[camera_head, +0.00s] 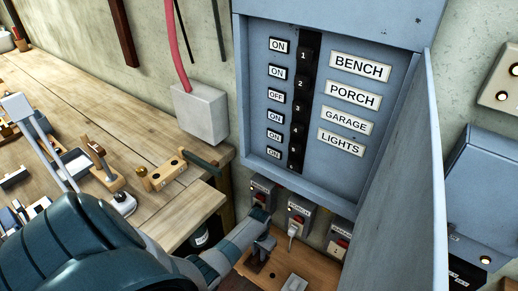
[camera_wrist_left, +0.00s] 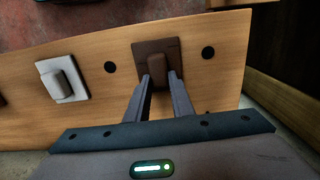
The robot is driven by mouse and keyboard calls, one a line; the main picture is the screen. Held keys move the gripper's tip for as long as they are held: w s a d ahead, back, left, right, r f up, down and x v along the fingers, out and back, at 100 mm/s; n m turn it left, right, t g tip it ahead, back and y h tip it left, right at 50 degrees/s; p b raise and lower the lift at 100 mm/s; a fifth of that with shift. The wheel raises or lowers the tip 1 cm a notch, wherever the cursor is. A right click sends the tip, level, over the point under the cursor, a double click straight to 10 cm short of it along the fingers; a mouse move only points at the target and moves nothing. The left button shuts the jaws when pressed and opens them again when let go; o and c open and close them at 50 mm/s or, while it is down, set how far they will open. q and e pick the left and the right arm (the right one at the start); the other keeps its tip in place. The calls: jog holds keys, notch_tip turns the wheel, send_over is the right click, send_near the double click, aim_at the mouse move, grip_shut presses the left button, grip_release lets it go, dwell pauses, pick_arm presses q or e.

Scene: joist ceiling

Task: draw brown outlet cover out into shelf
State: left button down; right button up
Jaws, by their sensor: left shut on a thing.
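The brown outlet cover (camera_wrist_left: 175,51) is a dark square plate with a raised block at its middle. In the left wrist view it sits against a wooden board (camera_wrist_left: 105,42). My left gripper (camera_wrist_left: 158,80) is shut on the raised block, one finger on each side. In the head view the gripper (camera_head: 264,243) reaches down from the left to the cover (camera_head: 254,262), low in the middle, partly hidden by the fingers. The wooden board, seemingly the shelf (camera_head: 283,266), lies around it. My right gripper is out of view.
A white cover (camera_wrist_left: 62,78) is on the board beside the brown one. Small grey outlet boxes (camera_head: 299,216) line the wall just above. The breaker panel's open door (camera_head: 403,190) juts out on the right. A workbench (camera_head: 90,85) with tools fills the left.

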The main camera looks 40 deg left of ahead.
pick_arm(q)
jog(key=shift+f, duration=0.1)
dwell(0.3)
jog(key=shift+f, duration=0.15)
jog(key=c, duration=1.5)
grip_release()
jog(key=shift+o, duration=0.2)
jog(key=shift+r, duration=0.2)
jog(key=shift+r, duration=0.55)
notch_tip(320, 180, up, 16)
jog(key=shift+b, duration=0.35)
jog(key=shift+r, duration=0.1)
